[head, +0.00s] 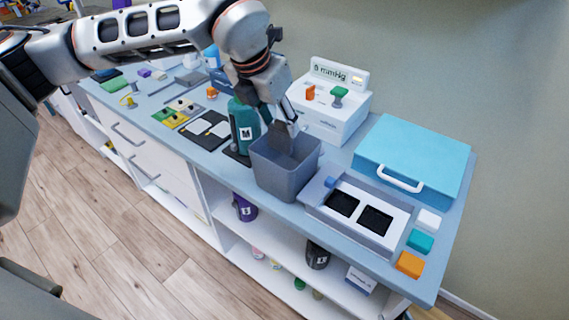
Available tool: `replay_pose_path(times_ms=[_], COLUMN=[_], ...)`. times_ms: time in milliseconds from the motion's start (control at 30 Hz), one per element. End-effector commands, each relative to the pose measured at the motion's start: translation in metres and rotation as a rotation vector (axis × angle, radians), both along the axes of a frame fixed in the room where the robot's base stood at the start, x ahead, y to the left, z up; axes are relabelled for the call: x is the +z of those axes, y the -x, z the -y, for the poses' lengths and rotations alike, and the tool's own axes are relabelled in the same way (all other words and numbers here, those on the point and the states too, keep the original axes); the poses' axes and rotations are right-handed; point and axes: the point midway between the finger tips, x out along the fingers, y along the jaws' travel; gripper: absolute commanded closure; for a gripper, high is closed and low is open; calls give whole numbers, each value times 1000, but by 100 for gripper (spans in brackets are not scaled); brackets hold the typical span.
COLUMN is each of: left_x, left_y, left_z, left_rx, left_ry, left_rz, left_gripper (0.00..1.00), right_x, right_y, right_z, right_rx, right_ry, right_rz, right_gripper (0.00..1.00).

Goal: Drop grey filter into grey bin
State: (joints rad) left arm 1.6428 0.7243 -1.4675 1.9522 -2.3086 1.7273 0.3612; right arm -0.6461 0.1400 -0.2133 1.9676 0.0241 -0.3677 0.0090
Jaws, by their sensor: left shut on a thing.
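The grey bin (285,178) is an open-topped square container standing upright on the counter near the middle of the head view. My left gripper (284,122) points down over its opening and is shut on the dark grey filter (281,138). The filter's lower part is inside the mouth of the bin, below the rim line. I cannot tell whether it touches a bin wall. My right gripper is not in view.
A teal bottle marked M (243,126) stands close left of the bin. A white mmHg device (325,114) is behind it. A grey tray with two black pads (318,192) and a blue case (425,152) are to the right. Coloured blocks (420,241) lie near the counter's right end.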

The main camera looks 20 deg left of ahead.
Motion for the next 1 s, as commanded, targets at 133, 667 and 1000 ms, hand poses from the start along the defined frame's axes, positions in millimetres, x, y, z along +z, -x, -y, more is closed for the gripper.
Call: replay_pose_path(times_ms=[133,667,1000], left_x=[1,17,80], left_y=[0,5,30], left_z=[0,-2,-11], left_rx=[0,0,-1], left_ry=[0,0,0], left_rz=[0,3,4], left_gripper=[38,38,38], right_x=[0,-5,-4], right_y=[0,4,3], right_z=[0,2,1], right_rx=[0,-1,-2], right_ry=[0,3,2], right_rz=[-1,-10,-9], right_gripper=[60,60,60])
